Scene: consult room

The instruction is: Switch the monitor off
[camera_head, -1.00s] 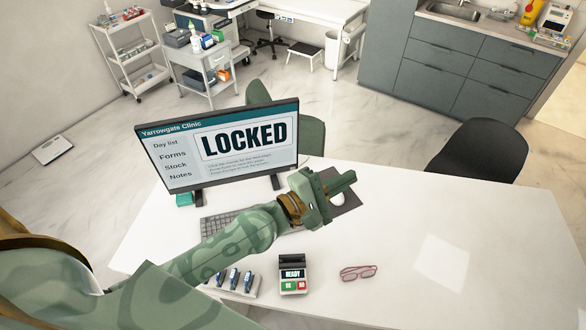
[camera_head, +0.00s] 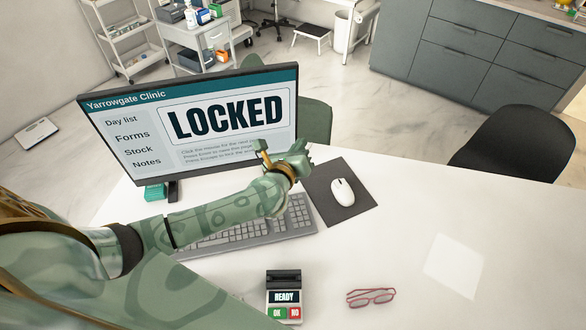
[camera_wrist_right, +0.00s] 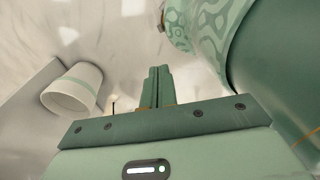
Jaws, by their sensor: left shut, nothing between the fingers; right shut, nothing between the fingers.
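The monitor (camera_head: 135,148) stands on the white desk at the left in the head view. Its screen is lit and reads LOCKED under a Yarrowgate Clinic header. The arm and gripper hide part of the lower bezel and the right stand foot. My right gripper (camera_wrist_right: 158,85) shows only in the right wrist view, shut and empty, away from the monitor.
On the desk (camera_head: 420,210) are a keyboard (camera_head: 245,228), a white mouse (camera_head: 342,192) on a dark mat (camera_head: 325,178), a card terminal (camera_head: 284,297) reading READY, and red glasses (camera_head: 371,298). A black chair (camera_head: 515,148) stands behind. The desk's right side is clear.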

